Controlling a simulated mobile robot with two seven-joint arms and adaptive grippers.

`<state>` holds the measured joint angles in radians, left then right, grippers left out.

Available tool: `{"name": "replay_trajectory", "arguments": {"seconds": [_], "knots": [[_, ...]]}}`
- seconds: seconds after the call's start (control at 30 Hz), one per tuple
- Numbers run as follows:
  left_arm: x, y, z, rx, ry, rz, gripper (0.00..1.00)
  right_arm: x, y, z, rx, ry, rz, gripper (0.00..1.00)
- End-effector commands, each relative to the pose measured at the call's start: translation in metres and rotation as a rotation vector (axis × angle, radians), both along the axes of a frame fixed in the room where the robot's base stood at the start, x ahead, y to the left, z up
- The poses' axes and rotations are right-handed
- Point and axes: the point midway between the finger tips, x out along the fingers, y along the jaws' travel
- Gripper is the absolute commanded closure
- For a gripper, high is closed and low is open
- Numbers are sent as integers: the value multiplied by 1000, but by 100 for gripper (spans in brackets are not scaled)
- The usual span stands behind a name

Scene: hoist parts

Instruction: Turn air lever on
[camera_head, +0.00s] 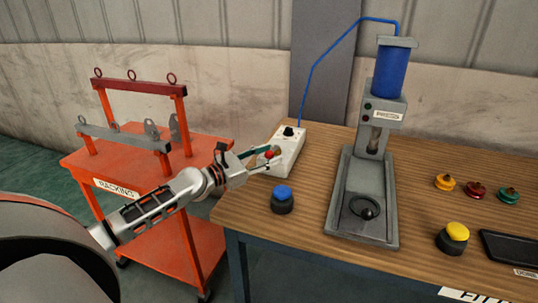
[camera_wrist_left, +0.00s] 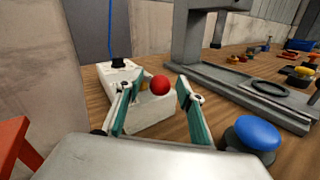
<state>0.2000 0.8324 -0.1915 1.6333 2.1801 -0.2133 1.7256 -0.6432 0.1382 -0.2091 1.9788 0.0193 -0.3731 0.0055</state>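The air box (camera_head: 291,155) is a white block at the table's left edge, with a black knob on top and a blue hose rising from it to the press. A red ball (camera_head: 269,155), apparently the air lever's end, shows on its near side. In the left wrist view the red ball (camera_wrist_left: 160,85) appears between the fingertips, before the white box (camera_wrist_left: 152,115), with a small yellow part beside it. My left gripper (camera_head: 268,163) is open at the box; the fingers (camera_wrist_left: 160,92) straddle the ball in view, and contact cannot be told. My right gripper is out of view.
A blue button (camera_head: 282,198) stands just right of the gripper. The grey press (camera_head: 363,190) stands mid-table. A yellow button (camera_head: 453,237), several coloured parts and a dark tray (camera_head: 512,249) lie to the right. An orange racking cart (camera_head: 196,150) stands left of the table (camera_head: 300,227).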

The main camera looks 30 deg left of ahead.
Motion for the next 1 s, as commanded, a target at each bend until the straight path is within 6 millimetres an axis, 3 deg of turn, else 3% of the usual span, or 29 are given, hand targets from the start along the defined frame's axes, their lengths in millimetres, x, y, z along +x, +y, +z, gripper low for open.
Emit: {"name": "replay_trajectory", "arguments": {"seconds": [0.37,0.5,0.53,1.0], "knots": [[4,-2,0,1,1,-1,62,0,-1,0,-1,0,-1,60],[4,-2,0,1,1,-1,99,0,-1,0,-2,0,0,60],[4,-2,0,1,1,-1,100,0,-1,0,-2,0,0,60],[9,-2,2,-2,-2,7,100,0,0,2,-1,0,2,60]]}}
